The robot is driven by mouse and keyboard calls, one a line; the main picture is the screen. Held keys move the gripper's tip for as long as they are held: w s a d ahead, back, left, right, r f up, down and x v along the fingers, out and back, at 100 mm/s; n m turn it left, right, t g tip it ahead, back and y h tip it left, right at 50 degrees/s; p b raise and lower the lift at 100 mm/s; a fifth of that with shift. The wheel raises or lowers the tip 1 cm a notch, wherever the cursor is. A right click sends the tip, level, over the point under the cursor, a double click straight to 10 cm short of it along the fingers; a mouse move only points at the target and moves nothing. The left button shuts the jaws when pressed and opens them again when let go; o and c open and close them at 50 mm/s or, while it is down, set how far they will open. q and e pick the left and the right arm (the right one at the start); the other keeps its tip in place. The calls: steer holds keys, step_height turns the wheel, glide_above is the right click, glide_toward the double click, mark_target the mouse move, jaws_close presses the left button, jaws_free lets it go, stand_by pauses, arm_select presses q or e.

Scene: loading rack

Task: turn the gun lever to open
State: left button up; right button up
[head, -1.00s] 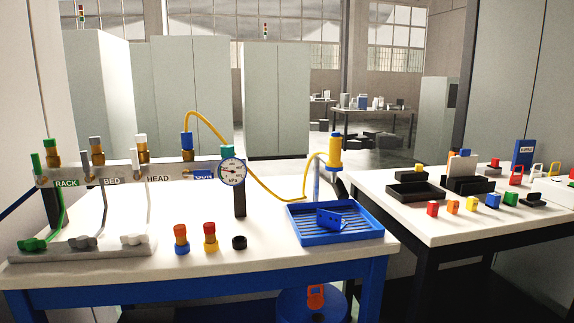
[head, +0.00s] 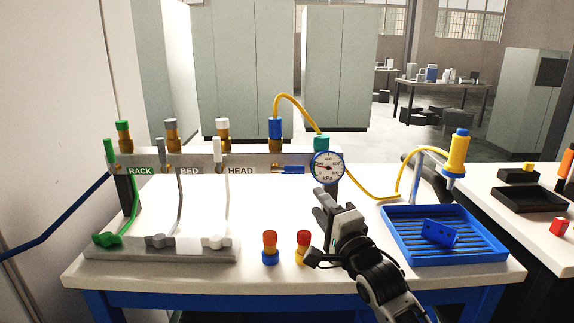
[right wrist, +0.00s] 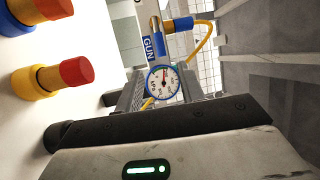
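The gun lever (head: 292,169) is blue and lies level across the GUN label on the grey manifold, left of the round gauge (head: 327,167). In the right wrist view the blue lever (right wrist: 159,45) lies beside the GUN label, above the gauge (right wrist: 163,82) in the picture. My right gripper (head: 318,228) is open and empty, in front of and below the gauge, apart from the lever. In the right wrist view its fingers (right wrist: 160,92) show as grey bars either side of the gauge. My left gripper is not in view.
Two colored fittings (head: 270,248) (head: 303,245) stand on the table, close to my right gripper. A blue tray (head: 400,250) holds a blue block, right of my arm. A yellow hose (head: 360,187) runs from the manifold. Green, grey and white levers stand upright further left.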

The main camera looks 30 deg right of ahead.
mark_target(293, 171)
steer(key=p+x, duration=0.1)
steer(key=x, duration=1.3)
steer(key=shift+w, duration=0.4)
jaws_close()
